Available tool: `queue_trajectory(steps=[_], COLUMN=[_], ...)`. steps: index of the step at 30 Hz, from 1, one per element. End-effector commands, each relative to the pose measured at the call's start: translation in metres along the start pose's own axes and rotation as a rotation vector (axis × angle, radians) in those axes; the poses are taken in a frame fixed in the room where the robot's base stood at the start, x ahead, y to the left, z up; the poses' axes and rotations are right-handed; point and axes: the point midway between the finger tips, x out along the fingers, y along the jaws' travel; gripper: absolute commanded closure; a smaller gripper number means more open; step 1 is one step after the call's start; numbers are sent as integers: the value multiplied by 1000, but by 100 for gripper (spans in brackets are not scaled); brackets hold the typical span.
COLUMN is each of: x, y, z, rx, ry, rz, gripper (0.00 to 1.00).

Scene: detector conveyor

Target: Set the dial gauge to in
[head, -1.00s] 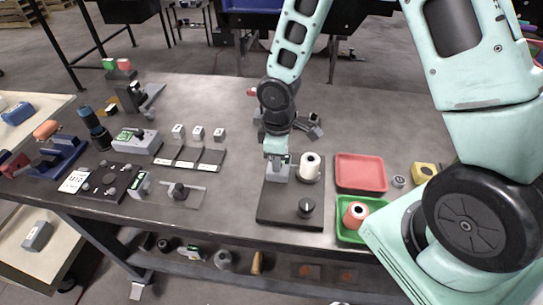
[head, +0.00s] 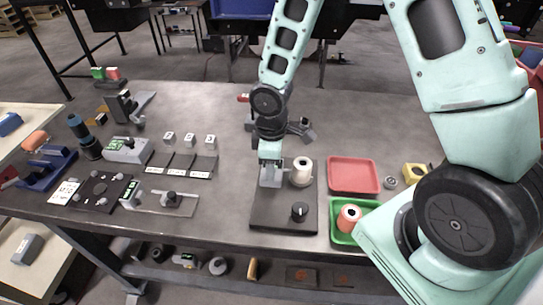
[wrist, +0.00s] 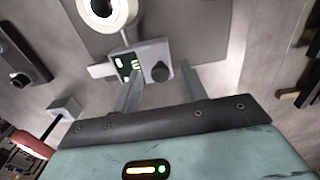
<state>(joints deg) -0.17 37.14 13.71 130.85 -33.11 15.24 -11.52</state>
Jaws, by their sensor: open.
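The dial gauge appears to be the small grey device (wrist: 146,62) with a green-lit display and a black knob (wrist: 160,72) in the wrist view. It stands on a dark base plate (head: 268,215), beside a white spool (head: 302,172). In the head view the gauge (head: 272,173) is partly hidden by my gripper. My gripper (wrist: 160,88) is open and points down at the gauge. In the wrist view its fingers lie either side of the knob, with nothing held. I cannot tell whether either finger touches the gauge. The display's text is too small to read.
A black knob (head: 299,211) stands on the same plate.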

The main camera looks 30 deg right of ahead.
Motion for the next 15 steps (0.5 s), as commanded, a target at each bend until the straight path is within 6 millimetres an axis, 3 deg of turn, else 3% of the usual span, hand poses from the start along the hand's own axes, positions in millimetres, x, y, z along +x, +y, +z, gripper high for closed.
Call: queue_trajectory(steps=[5, 15], x=[-17, -94], y=[1, 2], z=[-1, 0], rx=[3, 4], ry=[4, 4], rz=[3, 6], gripper=[57, 57])
